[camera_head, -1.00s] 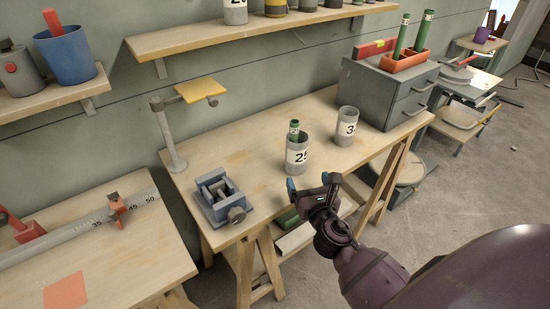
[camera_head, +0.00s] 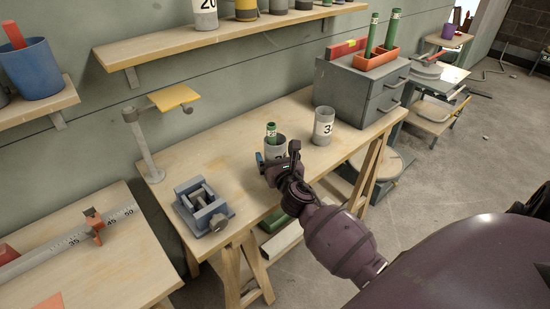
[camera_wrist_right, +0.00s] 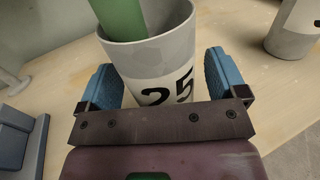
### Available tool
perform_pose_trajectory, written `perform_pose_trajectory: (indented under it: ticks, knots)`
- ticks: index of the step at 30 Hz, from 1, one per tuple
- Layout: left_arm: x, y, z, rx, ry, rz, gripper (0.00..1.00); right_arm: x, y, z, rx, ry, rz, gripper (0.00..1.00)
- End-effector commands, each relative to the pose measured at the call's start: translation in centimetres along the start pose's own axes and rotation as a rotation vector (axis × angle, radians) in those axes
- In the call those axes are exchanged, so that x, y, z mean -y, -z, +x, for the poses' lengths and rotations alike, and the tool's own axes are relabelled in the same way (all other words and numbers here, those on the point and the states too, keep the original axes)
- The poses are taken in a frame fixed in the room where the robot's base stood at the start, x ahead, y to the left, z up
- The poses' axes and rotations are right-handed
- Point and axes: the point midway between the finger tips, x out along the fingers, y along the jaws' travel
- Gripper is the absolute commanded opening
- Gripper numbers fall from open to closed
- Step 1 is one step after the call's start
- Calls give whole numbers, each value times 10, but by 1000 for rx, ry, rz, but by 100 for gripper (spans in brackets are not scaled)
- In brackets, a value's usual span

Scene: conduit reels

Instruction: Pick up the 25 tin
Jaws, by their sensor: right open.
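The 25 tin (camera_head: 275,148) is a grey cup with a white label, standing upright on the wooden workbench (camera_head: 205,155). A green tube (camera_head: 271,132) stands in it. In the right wrist view, the tin (camera_wrist_right: 155,60) sits between the two blue finger pads of my right gripper (camera_wrist_right: 160,85). The gripper is open, with a pad on each side of the tin; a gap shows at the left pad. In the head view my right gripper (camera_head: 277,162) is in front of the tin and hides its lower part. My left gripper is not in view.
A second tin (camera_head: 323,126), its label starting with 3, stands to the right. A grey vise (camera_head: 203,207) and a stand with a yellow plate (camera_head: 174,97) are on the left. A grey drawer cabinet (camera_head: 360,90) stands at the bench's right end.

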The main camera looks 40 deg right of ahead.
Motion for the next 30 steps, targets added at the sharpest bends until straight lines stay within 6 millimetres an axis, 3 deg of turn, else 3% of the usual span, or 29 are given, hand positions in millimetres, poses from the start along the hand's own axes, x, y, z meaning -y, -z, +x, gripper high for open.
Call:
perform_pose_trajectory:
  ticks: [10,20,30]
  knots:
    - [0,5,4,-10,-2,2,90,0,0,6,0,0,0,89]
    - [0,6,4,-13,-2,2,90,0,0,6,0,-1,0,39]
    - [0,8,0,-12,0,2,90,0,-7,7,4,-1,1,37]
